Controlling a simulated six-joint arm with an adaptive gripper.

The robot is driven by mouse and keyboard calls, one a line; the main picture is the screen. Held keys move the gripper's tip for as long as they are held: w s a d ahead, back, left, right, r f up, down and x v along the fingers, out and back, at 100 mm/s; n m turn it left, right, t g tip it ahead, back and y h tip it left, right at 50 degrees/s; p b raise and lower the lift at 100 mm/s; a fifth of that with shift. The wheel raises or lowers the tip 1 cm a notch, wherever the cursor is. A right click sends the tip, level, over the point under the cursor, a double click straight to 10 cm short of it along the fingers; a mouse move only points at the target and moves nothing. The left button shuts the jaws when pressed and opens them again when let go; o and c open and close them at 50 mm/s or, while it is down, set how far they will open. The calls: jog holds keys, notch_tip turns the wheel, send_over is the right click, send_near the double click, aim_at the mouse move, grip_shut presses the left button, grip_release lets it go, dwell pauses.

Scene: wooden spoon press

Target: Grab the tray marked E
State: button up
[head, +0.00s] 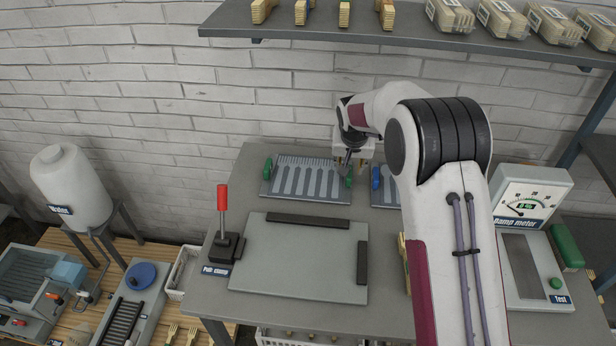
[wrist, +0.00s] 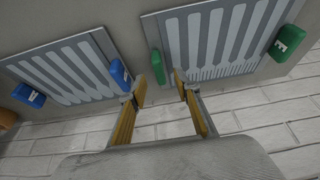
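A grey slotted tray with green handles (head: 305,182) lies at the back of the table; it also shows in the wrist view (wrist: 215,40). Its far green handle (wrist: 286,42) in the wrist view bears a white letter that looks like E, though small. Its near green handle (wrist: 157,66) lies ahead of the gap between my fingers, apart from them. My gripper (wrist: 164,85) is open and empty, above the right end of this tray in the head view (head: 350,165). A tray with blue handles (wrist: 62,72) lies beside it, partly hidden by my arm in the head view (head: 389,190).
A flat grey plate with dark bars (head: 295,260) and a red-knobbed lever (head: 223,210) stand in front. A damp meter (head: 532,205) is at right. A shelf (head: 400,38) with wooden pieces hangs above, and a brick wall (head: 120,90) stands behind.

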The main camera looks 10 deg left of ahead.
jog(key=shift+x, duration=2.5)
jog(key=shift+w+d, duration=0.1)
jog(key=shift+r, duration=0.1)
grip_shut()
